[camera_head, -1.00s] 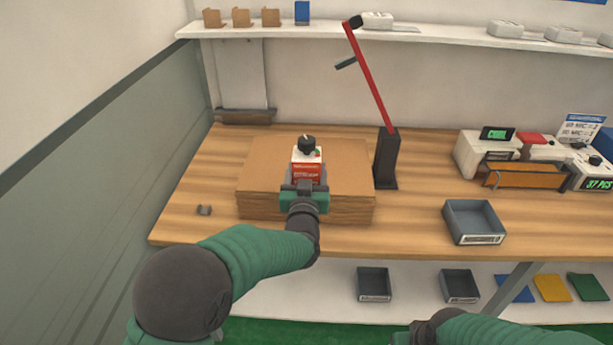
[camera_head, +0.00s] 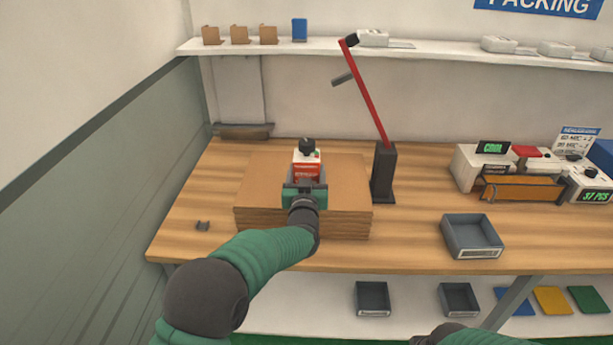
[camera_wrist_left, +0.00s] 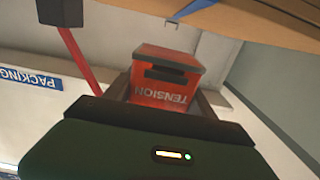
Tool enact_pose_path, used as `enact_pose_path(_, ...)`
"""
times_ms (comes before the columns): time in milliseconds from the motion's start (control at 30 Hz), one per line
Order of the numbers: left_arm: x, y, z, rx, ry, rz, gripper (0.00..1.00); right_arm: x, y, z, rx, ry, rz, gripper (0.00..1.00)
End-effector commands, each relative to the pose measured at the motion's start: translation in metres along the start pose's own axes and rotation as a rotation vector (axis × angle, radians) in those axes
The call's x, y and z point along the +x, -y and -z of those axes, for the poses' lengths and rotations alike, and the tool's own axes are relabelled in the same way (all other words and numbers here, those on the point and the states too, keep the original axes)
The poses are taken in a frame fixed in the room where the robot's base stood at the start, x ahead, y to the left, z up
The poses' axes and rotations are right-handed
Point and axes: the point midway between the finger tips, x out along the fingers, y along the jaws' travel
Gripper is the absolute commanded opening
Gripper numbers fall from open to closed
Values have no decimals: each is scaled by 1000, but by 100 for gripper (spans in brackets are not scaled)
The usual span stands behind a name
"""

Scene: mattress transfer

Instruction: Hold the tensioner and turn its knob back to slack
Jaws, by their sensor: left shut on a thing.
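The tensioner (camera_head: 306,171) is a small red and white box with a black knob (camera_head: 306,147) on top. It stands at the cardboard stack (camera_head: 345,195) on the bench. My left gripper (camera_head: 305,186) is shut on the tensioner from the near side. In the left wrist view the red tensioner (camera_wrist_left: 165,78), marked TENSION, sits between the fingers; its knob does not show there. The lower part of the tensioner is hidden behind my gripper in the head view. Of my right arm only a piece shows at the bottom edge; its gripper is out of view.
A red lever on a black post (camera_head: 384,172) stands right of the stack. A grey tray (camera_head: 472,236) lies to the right on the bench (camera_head: 420,220). Devices and an orange bin (camera_head: 530,188) stand at far right. A small grey clip (camera_head: 203,225) lies at left.

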Motion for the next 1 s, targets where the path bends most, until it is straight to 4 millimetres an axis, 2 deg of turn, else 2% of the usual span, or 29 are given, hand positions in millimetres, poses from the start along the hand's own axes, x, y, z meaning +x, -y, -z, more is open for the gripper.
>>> enact_pose_path(533, 35, -1, 4, 0, -7, 1, 0, -8, 0, 2, 0, 0, 0, 61)
enact_pose_path(1000, 37, -1, 2, 0, -7, 0, 0, -6, 0, 2, 0, 0, 0, 61)
